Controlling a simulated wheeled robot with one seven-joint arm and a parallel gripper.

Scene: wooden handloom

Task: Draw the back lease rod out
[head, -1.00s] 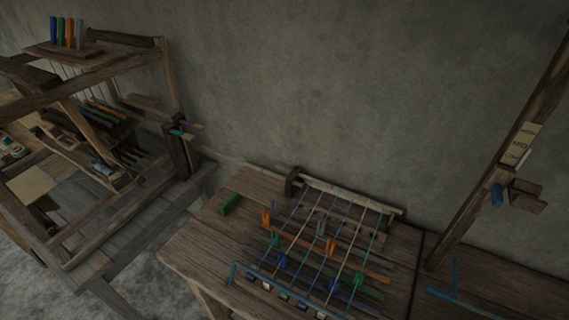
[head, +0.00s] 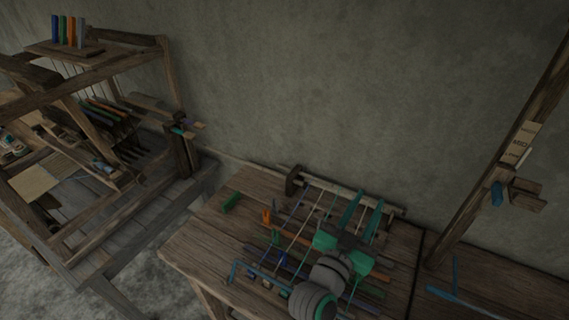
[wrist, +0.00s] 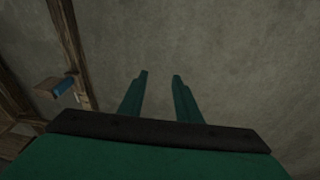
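A small warp frame stands on the wooden table, with coloured threads running from its pale back beam (head: 322,187) toward the front. Several flat rods lie across the threads, an orange one (head: 377,277) among them. My arm hides much of these rods, and I cannot tell which is the back lease rod. My gripper (head: 363,206), with green fingers, is above the threads near the back beam. It also shows in the wrist view (wrist: 160,76), where its fingers are apart with nothing between them. The wrist view shows mostly bare wall and no rod.
A green block (head: 231,202) lies on the table (head: 205,240) left of the frame. An orange peg (head: 267,217) stands at the frame's left side. A large loom (head: 180,150) stands at left. A slanted wooden post (head: 490,165) rises at right, and the wall is close behind.

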